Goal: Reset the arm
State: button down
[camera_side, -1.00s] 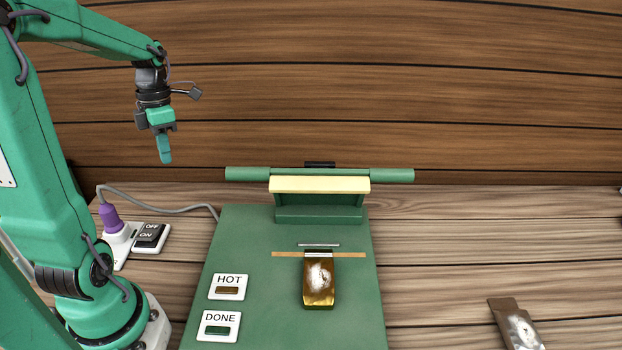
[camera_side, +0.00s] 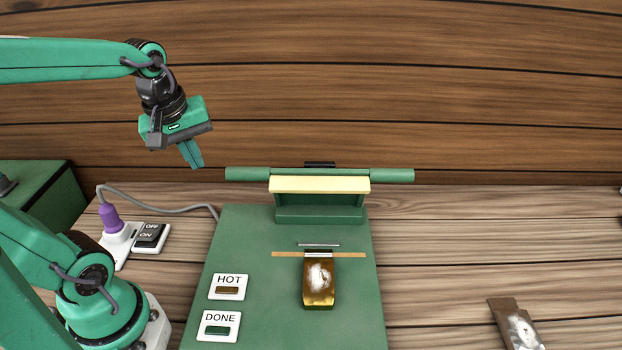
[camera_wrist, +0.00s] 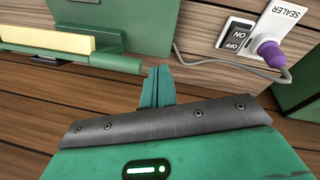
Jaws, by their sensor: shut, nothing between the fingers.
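My gripper (camera_side: 192,153) is shut and empty in the side view. It hangs in the air to the upper left of the green sealer, over the back of the table. Its closed fingers also show in the wrist view (camera_wrist: 156,88), pointing toward the table edge. The sealer (camera_side: 235,240) lies on the table with its yellow-faced bar (camera_side: 320,184) raised at the back. A gold-brown pouch (camera_side: 319,285) lies on the sealer's bed, its top end by the thin brown strip (camera_side: 285,254).
A second brown and silver pouch (camera_side: 518,325) lies at the right front. A power switch (camera_side: 150,237) and purple plug (camera_side: 110,218) are at the left, with a grey cable running to the sealer. A green box (camera_side: 45,190) stands at the far left. HOT (camera_side: 229,280) and DONE (camera_side: 219,317) lamps look dark.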

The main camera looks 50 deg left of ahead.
jog(key=s+d+m+t, duration=0.2)
jog(key=d+m, duration=0.4)
jog(key=m, duration=0.7)
jog(key=shift+s+d+r+t+h, duration=0.2)
jog(key=shift+d+r+t+h, duration=0.15)
jog(key=shift+r+t+h, duration=0.05)
